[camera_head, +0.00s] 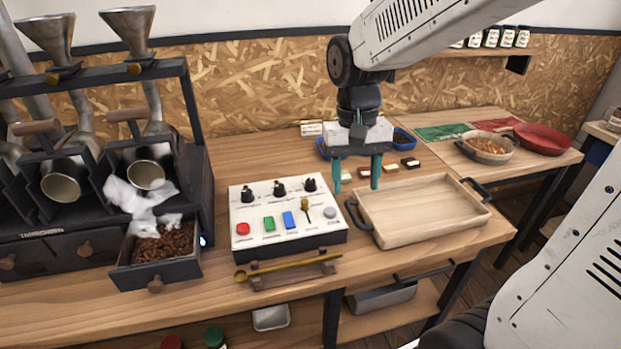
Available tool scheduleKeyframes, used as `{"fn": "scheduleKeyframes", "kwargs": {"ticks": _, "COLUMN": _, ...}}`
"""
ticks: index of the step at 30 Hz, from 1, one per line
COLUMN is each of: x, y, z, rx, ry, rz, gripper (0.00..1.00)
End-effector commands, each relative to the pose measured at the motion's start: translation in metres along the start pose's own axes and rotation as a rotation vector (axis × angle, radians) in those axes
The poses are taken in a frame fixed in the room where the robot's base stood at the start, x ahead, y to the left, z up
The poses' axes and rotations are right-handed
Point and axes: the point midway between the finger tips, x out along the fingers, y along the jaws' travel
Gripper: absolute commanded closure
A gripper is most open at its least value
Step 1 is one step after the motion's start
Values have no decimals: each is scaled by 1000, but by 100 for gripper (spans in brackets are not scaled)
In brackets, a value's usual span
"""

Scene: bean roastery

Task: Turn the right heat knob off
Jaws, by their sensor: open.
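A white control panel (288,212) with a black base sits on the wooden bench. It has three black knobs in a row along its back: a left one (247,194), a middle one (279,188) and a right one (310,184). Their pointer directions are too small to tell. My gripper (356,182) points down with its two teal fingers apart and nothing between them. It appears to the right of the panel and the right knob, apart from the knobs, near the wooden tray's back left corner.
A brass scoop (288,266) rests in front. A wooden tray (424,212) stands right; blue bowls (404,139) lie behind the gripper. The roaster (95,150) stands left with an open bean drawer (156,272).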

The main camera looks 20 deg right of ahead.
Motion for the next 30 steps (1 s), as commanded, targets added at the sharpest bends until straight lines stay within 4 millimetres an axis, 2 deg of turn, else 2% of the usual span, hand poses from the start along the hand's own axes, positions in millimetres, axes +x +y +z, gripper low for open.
{"fn": "scheduleKeyframes", "kwargs": {"ticks": 1, "x": 8, "y": -7, "z": -22, "rx": 61, "ry": -15, "rz": 5, "gripper": 46}}
{"fn": "scheduleKeyframes", "kwargs": {"ticks": 6, "x": 32, "y": -28, "z": -92, "rx": 316, "ry": -21, "rz": 9, "gripper": 46}}
{"fn": "scheduleKeyframes", "kwargs": {"ticks": 12, "x": 60, "y": -50, "z": -168, "rx": 659, "ry": 10, "rz": -9, "gripper": 46}}
{"fn": "scheduleKeyframes", "kwargs": {"ticks": 15, "x": 61, "y": -59, "z": -198, "rx": 835, "ry": 46, "rz": -41, "gripper": 46}}
{"fn": "scheduleKeyframes", "kwargs": {"ticks": 19, "x": 46, "y": -65, "z": -218, "rx": 1009, "ry": 93, "rz": -95, "gripper": 46}}
{"fn": "scheduleKeyframes", "kwargs": {"ticks": 23, "x": 45, "y": -66, "z": -221, "rx": 1116, "ry": 99, "rz": -113, "gripper": 46}}
{"fn": "scheduleKeyframes", "kwargs": {"ticks": 26, "x": 50, "y": -66, "z": -222, "rx": 1147, "ry": 98, "rz": -115, "gripper": 46}}
{"fn": "scheduleKeyframes", "kwargs": {"ticks": 30, "x": 68, "y": -66, "z": -223, "rx": 1148, "ry": 95, "rz": -112, "gripper": 46}}
